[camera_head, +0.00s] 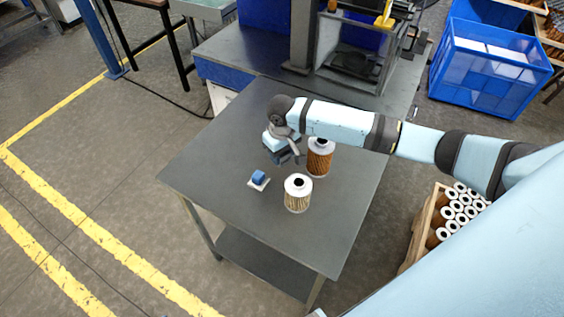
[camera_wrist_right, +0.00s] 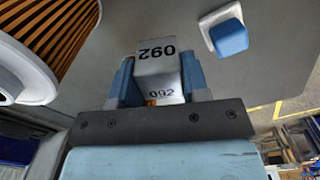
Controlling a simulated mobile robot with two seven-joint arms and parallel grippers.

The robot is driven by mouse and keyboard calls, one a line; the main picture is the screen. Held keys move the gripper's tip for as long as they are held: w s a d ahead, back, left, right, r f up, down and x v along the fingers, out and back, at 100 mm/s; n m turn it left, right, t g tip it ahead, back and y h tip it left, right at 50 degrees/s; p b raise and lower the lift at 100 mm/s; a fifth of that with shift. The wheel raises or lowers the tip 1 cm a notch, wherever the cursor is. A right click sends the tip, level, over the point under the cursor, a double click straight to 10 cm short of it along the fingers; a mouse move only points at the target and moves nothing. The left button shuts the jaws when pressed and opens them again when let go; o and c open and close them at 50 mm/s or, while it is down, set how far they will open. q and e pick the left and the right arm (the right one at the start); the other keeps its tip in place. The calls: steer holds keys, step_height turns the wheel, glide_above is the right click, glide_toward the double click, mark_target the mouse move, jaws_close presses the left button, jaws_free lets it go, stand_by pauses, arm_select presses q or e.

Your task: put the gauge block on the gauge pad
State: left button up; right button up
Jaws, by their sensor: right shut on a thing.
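My right gripper (camera_head: 285,158) is over the middle of the grey table. In the right wrist view the gripper (camera_wrist_right: 157,75) is shut on a light grey block (camera_wrist_right: 156,50) marked 092, which I take as the gauge block. In the head view the gripper and arm mostly hide this block. A small white pad (camera_head: 255,187) lies on the table, left of and nearer than the gripper, with a blue block-like piece (camera_head: 259,176) on it. The pad (camera_wrist_right: 206,24) and blue piece (camera_wrist_right: 229,38) also show in the wrist view, apart from the held block. My left gripper is out of view.
A pleated filter cartridge (camera_head: 298,195) stands right of the pad. A more orange one (camera_head: 320,160) stands behind it, close to my right arm. The table's (camera_head: 215,150) left side is clear. A wooden crate (camera_head: 422,240) of cartridges is at the right.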

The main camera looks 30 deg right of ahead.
mark_target(282, 164)
steer(key=shift+f, duration=2.35)
steer(key=shift+f, duration=0.1)
steer(key=o, duration=1)
steer(key=shift+o, duration=0.2)
